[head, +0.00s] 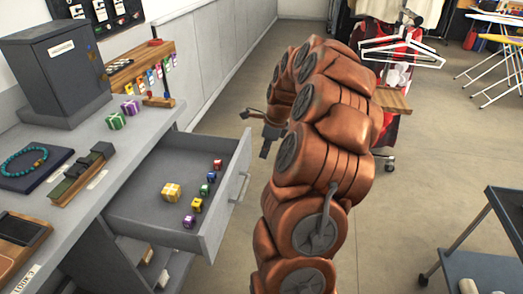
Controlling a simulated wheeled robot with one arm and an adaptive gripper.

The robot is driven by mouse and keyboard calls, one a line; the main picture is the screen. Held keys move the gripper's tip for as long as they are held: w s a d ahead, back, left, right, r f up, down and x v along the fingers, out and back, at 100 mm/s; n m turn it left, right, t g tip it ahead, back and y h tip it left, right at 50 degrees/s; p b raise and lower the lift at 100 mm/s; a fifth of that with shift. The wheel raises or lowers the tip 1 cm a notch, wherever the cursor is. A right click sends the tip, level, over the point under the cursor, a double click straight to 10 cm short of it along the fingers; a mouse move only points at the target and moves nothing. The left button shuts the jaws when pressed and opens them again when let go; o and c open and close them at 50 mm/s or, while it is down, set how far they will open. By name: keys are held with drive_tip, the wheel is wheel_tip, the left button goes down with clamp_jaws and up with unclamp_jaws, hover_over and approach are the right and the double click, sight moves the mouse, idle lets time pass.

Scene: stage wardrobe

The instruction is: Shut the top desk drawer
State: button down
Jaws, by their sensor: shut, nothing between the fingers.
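The top desk drawer (222,203) is grey and pulled out to the right from the grey desk (98,143). A pale bar handle (240,187) is on its front. My gripper (266,143) is dark, shut and empty. In the picture it shows just beyond the drawer's far front corner, with no visible contact. My copper arm partly hides its wrist.
Below the drawer, an open compartment (180,268) holds small items. A dark cabinet (58,70), a bracelet tray (33,166) and gift boxes (115,121) stand on the desk. A dark cart (508,215) is at right. A clothes rack with hangers (400,50) stands behind.

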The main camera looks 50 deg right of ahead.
drive_tip(key=w+a+f+p, duration=0.2)
drive_tip(key=w+a+f, duration=0.1)
drive_tip(key=w+f, duration=0.2)
drive_tip(key=shift+s+x, duration=0.2)
drive_tip(key=shift+x, duration=0.75)
drive_tip(key=shift+d+f, duration=0.1)
drive_tip(key=shift+f, duration=0.05)
